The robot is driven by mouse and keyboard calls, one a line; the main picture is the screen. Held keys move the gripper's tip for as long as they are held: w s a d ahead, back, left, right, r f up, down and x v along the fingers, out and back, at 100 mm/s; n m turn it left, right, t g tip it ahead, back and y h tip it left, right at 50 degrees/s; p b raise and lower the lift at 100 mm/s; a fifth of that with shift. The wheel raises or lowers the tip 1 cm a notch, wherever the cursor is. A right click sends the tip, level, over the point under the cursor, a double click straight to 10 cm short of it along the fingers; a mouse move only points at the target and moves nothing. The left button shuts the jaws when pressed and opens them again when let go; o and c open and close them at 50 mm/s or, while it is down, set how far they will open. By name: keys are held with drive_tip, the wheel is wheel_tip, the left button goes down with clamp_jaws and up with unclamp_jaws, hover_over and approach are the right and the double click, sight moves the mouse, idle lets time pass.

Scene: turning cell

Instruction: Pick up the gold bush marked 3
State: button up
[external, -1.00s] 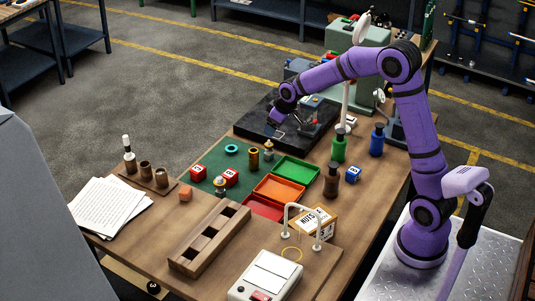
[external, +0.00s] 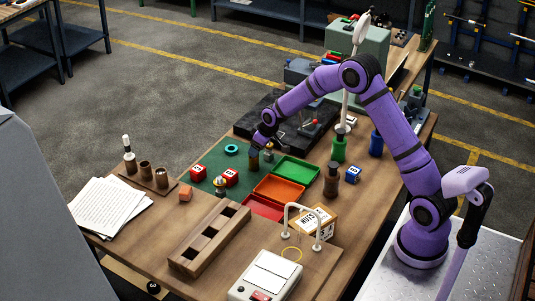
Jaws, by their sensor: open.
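A gold cylinder, which looks like the gold bush (external: 253,164), stands upright on the green mat (external: 207,160). No number can be read on it at this size. My gripper (external: 257,150) is open, pointing down at the top of the bush and hiding its upper part. I cannot tell whether the fingers are around the bush or just above it. A small gold and pale piece (external: 269,156) stands close to the right of the bush.
A cyan ring (external: 231,149) and red blocks (external: 198,173) lie left of the bush. Green (external: 296,169) and orange (external: 279,189) trays lie to the right. The mat's front left is mostly clear.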

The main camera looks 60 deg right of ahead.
sight(254, 162)
drive_tip(key=shift+a+x, duration=0.2)
drive_tip(key=shift+x, duration=1.1)
drive_tip(key=shift+a+x, duration=0.2)
drive_tip(key=shift+x, duration=1.05)
drive_tip(key=shift+w, duration=0.15)
drive_tip(key=c, duration=1.1)
drive_tip(key=shift+r, duration=0.1)
drive_tip(key=shift+r, duration=0.15)
